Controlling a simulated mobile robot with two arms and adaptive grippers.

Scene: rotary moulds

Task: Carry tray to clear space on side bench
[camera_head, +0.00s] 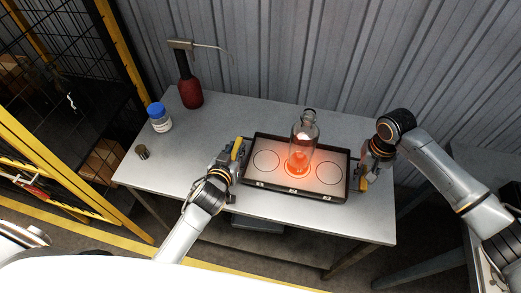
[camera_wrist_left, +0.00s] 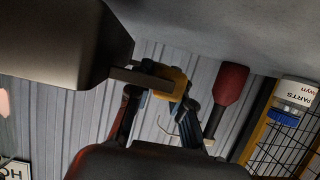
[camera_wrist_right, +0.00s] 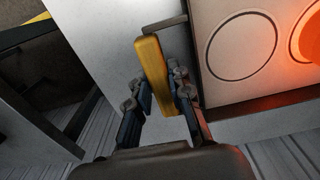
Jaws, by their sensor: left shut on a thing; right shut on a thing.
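A dark-rimmed tray (camera_head: 256,182) with a pale top and three ring-marked places is over the right part of the grey bench (camera_head: 215,125); I cannot tell whether it touches the bench. A clear glass bottle (camera_head: 305,134) stands upright on the middle place, its base glowing orange. My left gripper (camera_head: 234,158) is shut on the tray's left yellow handle, which also shows in the left wrist view (camera_wrist_left: 172,79). My right gripper (camera_head: 364,176) is shut on the right yellow handle, clear in the right wrist view (camera_wrist_right: 153,72).
A yellow-framed mesh fence (camera_head: 129,50) is at left. A corrugated wall (camera_head: 270,50) is behind.

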